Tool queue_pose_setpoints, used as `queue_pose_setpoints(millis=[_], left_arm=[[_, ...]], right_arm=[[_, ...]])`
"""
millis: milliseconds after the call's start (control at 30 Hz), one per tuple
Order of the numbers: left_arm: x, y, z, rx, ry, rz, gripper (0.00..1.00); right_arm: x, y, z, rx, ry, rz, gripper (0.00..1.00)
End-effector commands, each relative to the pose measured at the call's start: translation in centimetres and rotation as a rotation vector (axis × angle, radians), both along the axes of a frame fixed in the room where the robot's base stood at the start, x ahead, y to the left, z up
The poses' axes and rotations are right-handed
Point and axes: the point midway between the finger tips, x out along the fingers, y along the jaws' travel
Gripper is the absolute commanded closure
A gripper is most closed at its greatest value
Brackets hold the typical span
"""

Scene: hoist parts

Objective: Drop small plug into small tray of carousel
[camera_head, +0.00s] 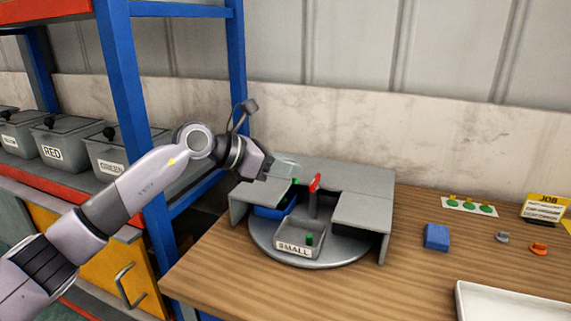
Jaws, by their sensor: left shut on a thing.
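The grey carousel (264,250) stands on the wooden table, with a round base and flat grey covers. Its small tray (294,249), labelled SMALL, faces the front and has a dark green piece (309,239) in it. A blue tray (272,212) sits behind it to the left, partly under a cover. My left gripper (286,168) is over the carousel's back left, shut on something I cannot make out. A small green bit (295,181) shows just below its pale tips; I cannot tell whether it is held. My right gripper is out of view.
A red-topped post (315,183) rises mid-carousel, close to my gripper. To the right lie a blue block (436,237), a card with green pieces (469,206), a grey and an orange piece (538,249), and a white tray (461,300). A blue-framed shelf (126,100) stands left.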

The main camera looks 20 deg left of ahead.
Motion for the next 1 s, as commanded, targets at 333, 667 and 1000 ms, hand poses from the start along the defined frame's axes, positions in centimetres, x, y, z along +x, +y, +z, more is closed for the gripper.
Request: queue_pose_setpoints(millis=[333, 667, 1000], left_arm=[[0.0, 0.0, -4.2, -0.001, 0.001, 0.0, 1.0], [0.0, 0.0, -4.3, -0.001, -0.001, 0.0, 0.82], [0.0, 0.0, -4.3, 0.0, 0.0, 0.0, 0.55]], right_arm=[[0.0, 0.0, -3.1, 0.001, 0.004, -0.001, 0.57], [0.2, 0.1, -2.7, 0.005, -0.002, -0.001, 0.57], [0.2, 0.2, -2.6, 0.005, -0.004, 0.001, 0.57]])
